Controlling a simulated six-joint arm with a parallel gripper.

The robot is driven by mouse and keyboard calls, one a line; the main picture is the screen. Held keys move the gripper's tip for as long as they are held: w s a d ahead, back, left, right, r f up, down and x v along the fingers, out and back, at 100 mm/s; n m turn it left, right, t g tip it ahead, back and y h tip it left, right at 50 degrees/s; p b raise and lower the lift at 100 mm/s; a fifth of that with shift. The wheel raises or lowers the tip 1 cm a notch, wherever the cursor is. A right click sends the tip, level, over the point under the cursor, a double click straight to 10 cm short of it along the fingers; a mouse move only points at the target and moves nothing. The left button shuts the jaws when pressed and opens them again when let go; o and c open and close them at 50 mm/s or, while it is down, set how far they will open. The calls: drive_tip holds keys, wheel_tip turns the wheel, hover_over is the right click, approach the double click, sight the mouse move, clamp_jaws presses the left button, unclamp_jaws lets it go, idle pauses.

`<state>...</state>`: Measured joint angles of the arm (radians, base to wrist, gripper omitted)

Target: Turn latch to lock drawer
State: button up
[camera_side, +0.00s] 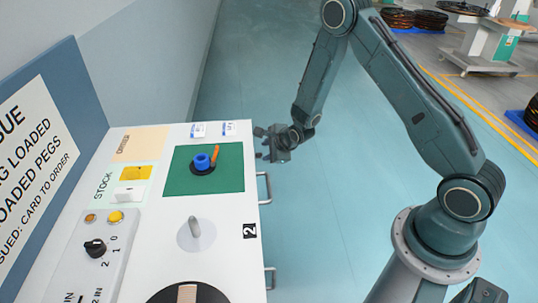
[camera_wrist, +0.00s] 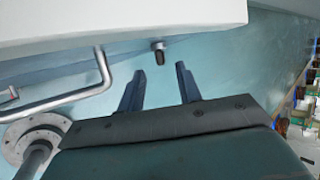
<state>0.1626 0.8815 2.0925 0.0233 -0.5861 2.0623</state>
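My gripper (camera_side: 261,143) is beside the far right corner of the white bench (camera_side: 222,220) in the side view. In the wrist view my gripper (camera_wrist: 158,80) is open, its two dark fingers apart with nothing between them. A small dark knob with a grey collar (camera_wrist: 158,52), which looks like the latch, sticks out below the white bench edge. It lines up with the gap between the fingertips, a little beyond them. A bar drawer handle (camera_side: 267,188) is on the bench's right side; a handle also shows at left in the wrist view (camera_wrist: 75,97). The drawer front is mostly hidden.
On the bench top are a green mat (camera_side: 228,180) with a blue ring (camera_side: 202,162) and an orange peg (camera_side: 215,151), a grey peg on a round plate (camera_side: 194,227), and a control panel (camera_side: 75,262). A second handle (camera_side: 270,278) is nearer. Open floor lies right of the bench.

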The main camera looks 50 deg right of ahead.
drive_tip(key=d+v, duration=0.1)
drive_tip(key=v, duration=0.6)
drive_tip(key=shift+a, duration=0.5)
drive_tip(key=n+t+y, duration=0.4)
drive_tip(key=y, duration=0.5)
approach(257, 155)
drive_tip(key=s+d, duration=0.4)
drive_tip(key=shift+r, duration=0.2)
drive_tip(key=x, duration=1.3)
drive_tip(key=shift+w+a, duration=0.2)
drive_tip(key=shift+w, duration=0.1)
drive_tip(key=shift+f, duration=0.1)
